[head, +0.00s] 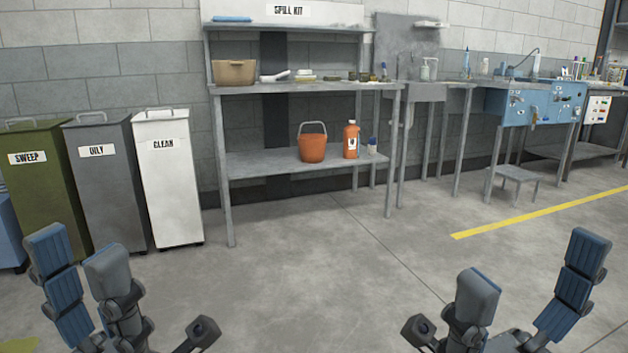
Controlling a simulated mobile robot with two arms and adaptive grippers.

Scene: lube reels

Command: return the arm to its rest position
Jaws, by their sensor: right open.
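My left gripper (122,287) is at the lower left of the head view, fingers spread and pointing up and forward, with blue pads on the inner faces. Nothing is between its fingers. My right gripper (503,290) is at the lower right in a similar pose, fingers spread apart and empty. Both are held in front of me over the floor, well apart from each other and touching nothing that I can see. The arms behind the grippers are mostly cut off by the bottom edge.
Bins labelled SWEEP (40,185), OILY (108,190) and CLEAN (170,185) stand at left. A grey SPILL KIT shelf (260,160) holds an orange bucket (312,146) and orange bottle (351,140). A blue workbench (530,108) stands right. The middle floor (310,265) is clear.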

